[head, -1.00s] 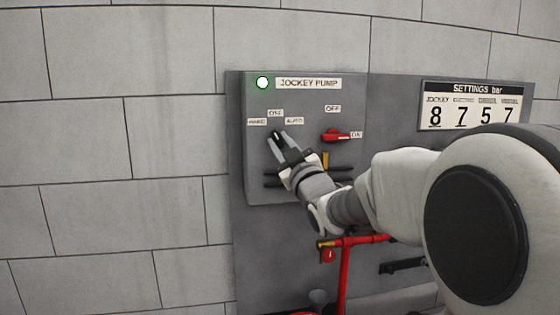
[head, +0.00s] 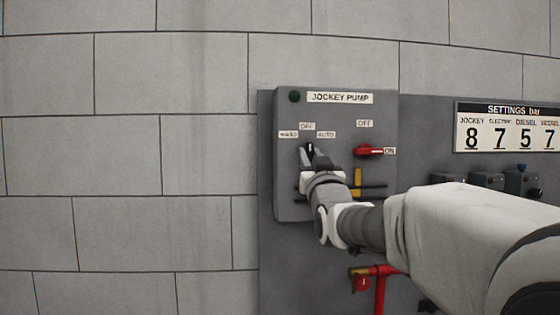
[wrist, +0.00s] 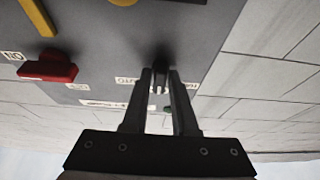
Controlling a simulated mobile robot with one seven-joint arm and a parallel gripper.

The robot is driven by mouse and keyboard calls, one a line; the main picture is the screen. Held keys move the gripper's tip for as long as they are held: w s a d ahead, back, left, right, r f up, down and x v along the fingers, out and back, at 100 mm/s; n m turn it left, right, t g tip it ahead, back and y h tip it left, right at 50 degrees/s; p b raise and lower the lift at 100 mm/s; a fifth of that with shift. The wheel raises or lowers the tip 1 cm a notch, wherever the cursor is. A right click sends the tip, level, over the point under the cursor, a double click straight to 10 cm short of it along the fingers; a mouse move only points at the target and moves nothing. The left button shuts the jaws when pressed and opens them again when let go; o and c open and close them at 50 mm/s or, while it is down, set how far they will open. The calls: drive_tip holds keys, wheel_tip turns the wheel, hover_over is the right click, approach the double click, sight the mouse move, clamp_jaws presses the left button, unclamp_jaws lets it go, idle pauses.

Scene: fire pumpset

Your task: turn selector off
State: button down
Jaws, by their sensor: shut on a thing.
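The selector (head: 309,146) is a small dark knob on the grey jockey pump panel (head: 290,190), below the labels HAND, OFF (head: 307,126) and AUTO. My gripper (head: 313,154) is at it in the head view and hides its lower part. The wrist view shows the selector (wrist: 160,78) between my two fingertips (wrist: 160,86), which are shut on it. The knob's visible end points up, roughly at OFF. The lamp (head: 295,96) at the panel's top left is dark green and unlit.
A red rotary switch (head: 368,150) with OFF and ON labels sits just right of the selector, its handle toward ON. A yellow part (head: 357,181) is below it. Bare block wall lies left.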

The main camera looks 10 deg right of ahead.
drive_tip(key=shift+r, duration=0.1)
drive_tip(key=c, duration=0.8)
unclamp_jaws()
drive_tip(key=shift+s+f+b, duration=0.45)
drive_tip(key=shift+s+b, duration=0.1)
drive_tip(key=shift+b, duration=0.15)
drive_tip(key=shift+b+v, duration=5.9)
drive_tip(key=shift+v, duration=2.15)
